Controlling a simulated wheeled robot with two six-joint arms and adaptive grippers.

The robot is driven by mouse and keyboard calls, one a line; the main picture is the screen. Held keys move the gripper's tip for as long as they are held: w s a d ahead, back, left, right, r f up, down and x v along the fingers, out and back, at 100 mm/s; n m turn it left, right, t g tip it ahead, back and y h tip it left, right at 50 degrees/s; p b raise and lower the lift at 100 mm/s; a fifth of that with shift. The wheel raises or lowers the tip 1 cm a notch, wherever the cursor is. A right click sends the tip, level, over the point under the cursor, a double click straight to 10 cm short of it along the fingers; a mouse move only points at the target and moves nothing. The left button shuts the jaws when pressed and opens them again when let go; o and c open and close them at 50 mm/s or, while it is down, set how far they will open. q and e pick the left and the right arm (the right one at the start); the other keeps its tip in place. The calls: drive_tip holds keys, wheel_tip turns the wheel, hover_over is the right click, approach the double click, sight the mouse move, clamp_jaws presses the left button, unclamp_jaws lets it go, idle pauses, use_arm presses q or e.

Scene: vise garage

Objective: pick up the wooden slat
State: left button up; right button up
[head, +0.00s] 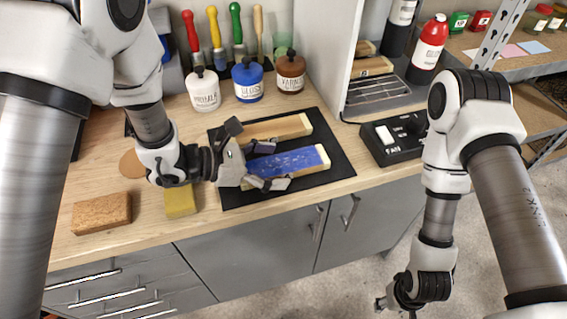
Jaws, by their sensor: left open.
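A wooden slat with a blue-painted top (300,159) lies on a black mat (335,150) on the workbench. A bare wooden slat (288,126) lies just behind it on the same mat. My left gripper (266,166) is open at the left end of the blue slat, one finger on its far side and one on its near side. I cannot tell whether the fingers touch it.
Paint bottles, including a blue one (247,80), and upright brushes stand behind the mat. A cork block (101,213) and a yellow sponge (180,202) lie front left. A black switch box (393,139) sits right of the mat, below a grey shelf unit.

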use_arm(q)
drive_tip(key=shift+a+f, duration=0.1)
drive_tip(key=c, duration=1.4)
drive_tip(key=shift+o, duration=0.2)
